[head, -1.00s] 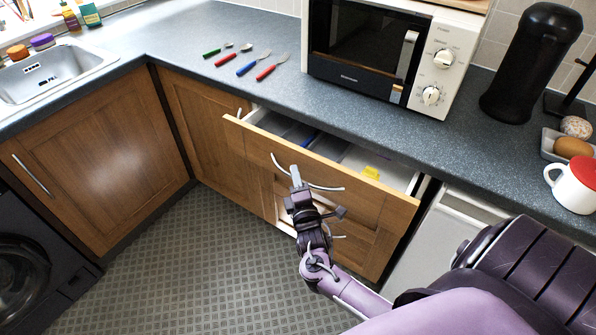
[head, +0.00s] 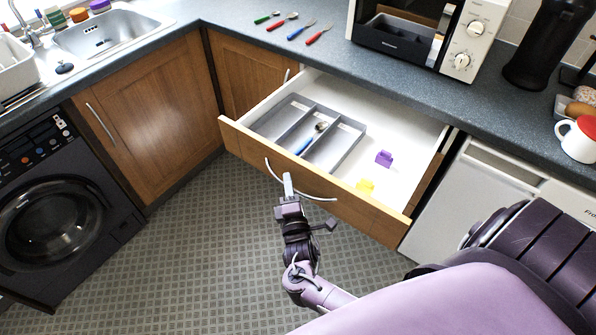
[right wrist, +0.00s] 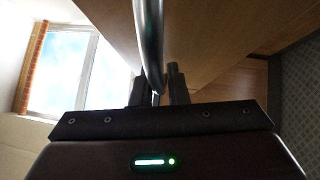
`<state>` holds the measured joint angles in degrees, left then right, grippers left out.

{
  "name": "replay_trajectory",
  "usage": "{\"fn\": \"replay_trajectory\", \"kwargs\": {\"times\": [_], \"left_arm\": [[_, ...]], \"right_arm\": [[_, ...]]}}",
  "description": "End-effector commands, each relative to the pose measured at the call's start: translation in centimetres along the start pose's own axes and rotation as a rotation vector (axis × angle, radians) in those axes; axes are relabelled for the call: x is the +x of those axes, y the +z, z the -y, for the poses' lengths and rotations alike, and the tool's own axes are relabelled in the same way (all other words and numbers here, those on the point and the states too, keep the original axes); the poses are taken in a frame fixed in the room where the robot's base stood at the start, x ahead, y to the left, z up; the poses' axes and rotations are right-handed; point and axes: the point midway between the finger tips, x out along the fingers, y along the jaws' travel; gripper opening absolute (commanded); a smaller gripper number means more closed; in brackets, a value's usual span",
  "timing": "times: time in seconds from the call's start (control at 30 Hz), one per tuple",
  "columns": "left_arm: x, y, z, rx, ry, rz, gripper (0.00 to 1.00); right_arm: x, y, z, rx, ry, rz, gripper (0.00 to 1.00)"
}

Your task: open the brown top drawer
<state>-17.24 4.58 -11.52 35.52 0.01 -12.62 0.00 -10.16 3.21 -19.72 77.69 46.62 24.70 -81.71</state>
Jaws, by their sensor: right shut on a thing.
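The brown top drawer (head: 318,190) is pulled well out from under the counter. Its white inside shows a grey divided tray (head: 345,150) with a blue-handled utensil (head: 310,143) in it. A purple piece (head: 384,158) and a yellow piece (head: 365,186) lie on the drawer floor to the right of the tray. My right gripper (head: 289,186) is shut on the curved metal handle (head: 318,198) at the drawer front. In the right wrist view the handle (right wrist: 149,45) passes between the two fingers (right wrist: 157,90). My left gripper is not in view.
Cutlery with coloured handles (head: 292,27) lies on the grey counter (head: 225,15). A microwave (head: 400,40) stands behind the drawer. A washing machine (head: 50,215) is at the left and a white appliance (head: 480,205) at the right. The patterned floor (head: 200,260) before the drawer is clear.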

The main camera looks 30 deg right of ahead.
Motion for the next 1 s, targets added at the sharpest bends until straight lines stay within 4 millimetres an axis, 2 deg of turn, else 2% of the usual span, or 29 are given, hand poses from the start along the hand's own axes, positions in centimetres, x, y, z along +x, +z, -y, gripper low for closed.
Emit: {"fn": "replay_trajectory", "kwargs": {"times": [0.2,0.4,0.6,0.97,1.0], "left_arm": [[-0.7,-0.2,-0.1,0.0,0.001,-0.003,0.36],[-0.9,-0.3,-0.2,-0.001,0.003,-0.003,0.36],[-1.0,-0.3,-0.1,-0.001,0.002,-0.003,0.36],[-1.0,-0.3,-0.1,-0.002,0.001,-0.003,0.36],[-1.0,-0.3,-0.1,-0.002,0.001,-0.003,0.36]], "right_arm": [[-2.9,-2.9,-0.9,0.0,-0.002,0.001,0.0],[-4.6,-4.5,-1.3,0.0,-0.001,0.001,0.0],[-5.2,-5.2,-1.4,0.0,0.0,0.001,0.0],[-5.3,-5.2,-1.4,-0.001,0.0,0.001,0.0],[-5.3,-5.2,-1.4,-0.001,0.0,0.001,0.17]]}}
